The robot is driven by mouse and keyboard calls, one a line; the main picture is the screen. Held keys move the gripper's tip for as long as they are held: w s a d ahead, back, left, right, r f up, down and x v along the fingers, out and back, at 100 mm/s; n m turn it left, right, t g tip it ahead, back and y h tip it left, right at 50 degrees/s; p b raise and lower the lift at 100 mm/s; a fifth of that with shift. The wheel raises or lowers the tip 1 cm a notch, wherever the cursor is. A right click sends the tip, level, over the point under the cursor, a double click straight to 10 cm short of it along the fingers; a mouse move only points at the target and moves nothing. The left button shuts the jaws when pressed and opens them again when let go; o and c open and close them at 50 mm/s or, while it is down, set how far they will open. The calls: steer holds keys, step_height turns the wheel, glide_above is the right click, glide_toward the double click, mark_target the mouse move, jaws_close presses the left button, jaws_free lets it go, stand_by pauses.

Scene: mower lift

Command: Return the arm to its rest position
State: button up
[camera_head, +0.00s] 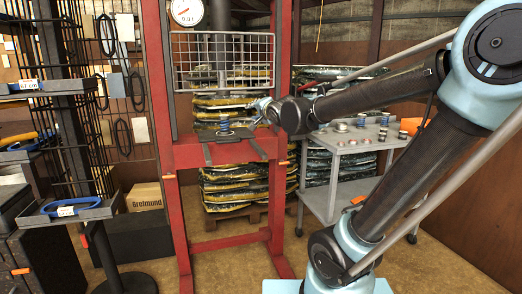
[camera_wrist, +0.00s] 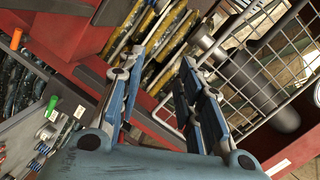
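My arm reaches from the right of the head view, across the grey cart, to the red press frame (camera_head: 277,90). My gripper (camera_head: 258,110) is at the press opening, just right of a small blue spring (camera_head: 224,126) that stands on the press bed (camera_head: 240,146). In the wrist view my gripper (camera_wrist: 163,62) has its two blue fingers apart, with nothing visible held between them. The gripper appears small in the head view, so its exact gap to the spring is hard to tell.
A wire guard (camera_head: 225,62) and gauge (camera_head: 187,12) are on the press. A grey cart (camera_head: 350,146) with several small metal parts stands beneath my arm. A black rack with trays (camera_head: 70,208) stands left. Stacked sacks (camera_head: 228,188) lie behind.

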steer(key=s+d+f+n+g+h, duration=0.25)
steer(key=s+d+f, duration=0.25)
steer(key=d+f, duration=0.35)
steer(key=s+d+f+n+g+h, duration=0.1)
steer(key=s+d+f+g+h, duration=0.25)
steer(key=s+d+f, duration=0.4)
steer(key=s+d+f+n+g, duration=0.2)
steer(key=s+d+f+g, duration=0.1)
steer(key=s+f, duration=0.4)
steer(key=s+d+f+n+g, duration=0.3)
steer(key=s+f, duration=0.4)
steer(key=s, duration=0.4)
steer(key=shift+s+d+f+h, duration=0.2)
steer(key=shift+s+d+h, duration=0.1)
steer(key=shift+d, duration=0.5)
steer(key=shift+w, duration=0.1)
steer(key=shift+w+f+g, duration=0.2)
steer(key=shift+w+g, duration=0.1)
steer(key=shift+w, duration=0.15)
steer(key=shift+d, duration=0.1)
steer(key=shift+c, duration=0.2)
